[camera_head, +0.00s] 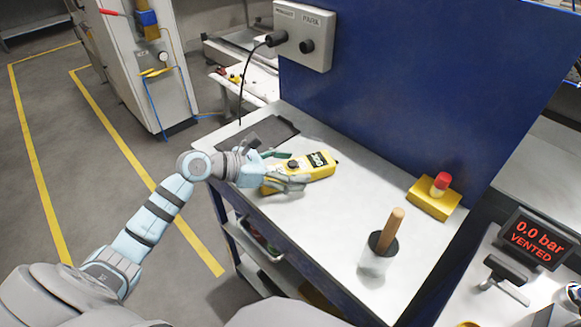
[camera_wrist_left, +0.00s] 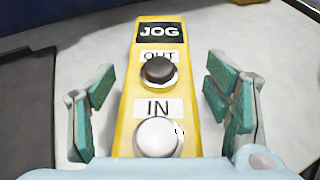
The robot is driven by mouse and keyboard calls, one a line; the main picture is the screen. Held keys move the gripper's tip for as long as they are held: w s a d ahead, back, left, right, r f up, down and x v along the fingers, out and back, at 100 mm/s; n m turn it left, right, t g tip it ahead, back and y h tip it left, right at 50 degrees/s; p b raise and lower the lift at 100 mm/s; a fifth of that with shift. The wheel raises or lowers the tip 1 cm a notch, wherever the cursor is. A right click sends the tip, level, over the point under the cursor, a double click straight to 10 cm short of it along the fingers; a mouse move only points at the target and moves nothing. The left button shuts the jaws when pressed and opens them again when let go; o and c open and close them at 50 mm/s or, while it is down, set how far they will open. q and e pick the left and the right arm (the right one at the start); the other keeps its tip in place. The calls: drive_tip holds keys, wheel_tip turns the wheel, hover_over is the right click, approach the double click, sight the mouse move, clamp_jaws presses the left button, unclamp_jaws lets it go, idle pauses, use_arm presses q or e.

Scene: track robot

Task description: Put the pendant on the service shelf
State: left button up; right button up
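The yellow pendant (camera_head: 322,165) lies on the light bench top (camera_head: 330,215). In the left wrist view the pendant (camera_wrist_left: 188,100) shows a JOG label, a black OUT button and a white IN button. My left gripper (camera_head: 282,170) is at the pendant's near end. In the wrist view its two green-padded fingers (camera_wrist_left: 160,105) stand apart on either side of the pendant, with gaps showing on both sides. Below the bench top is an open lower shelf (camera_head: 262,282); I cannot tell if it is the service shelf. My right gripper is not in view.
A dark flat mat (camera_head: 262,134) lies at the bench's far left. A wooden-handled tool in a clear cup (camera_head: 375,262) and a yellow box with a red button (camera_head: 434,198) stand to the right. A blue panel (camera_head: 420,90) rises behind. A grey socket box (camera_head: 303,36) has a hanging black cable.

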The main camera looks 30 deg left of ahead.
use_arm(q)
drive_tip(key=shift+r, duration=0.2)
drive_tip(key=v, duration=0.8)
drive_tip(key=shift+f+p, duration=0.1)
drive_tip(key=shift+p, duration=0.3)
drive_tip(key=p+v, duration=0.1)
drive_tip(key=p, duration=0.1)
drive_tip(key=p+v, duration=0.1)
drive_tip(key=v, duration=0.1)
drive_tip(key=shift+s+r+p, duration=0.15)
drive_tip(key=shift+r+p, duration=0.2)
drive_tip(key=shift+r, duration=0.1)
drive_tip(key=shift+s+a+p, duration=0.2)
drive_tip(key=shift+a+p, duration=0.1)
drive_tip(key=shift+p, duration=0.05)
drive_tip(key=shift+f, duration=0.1)
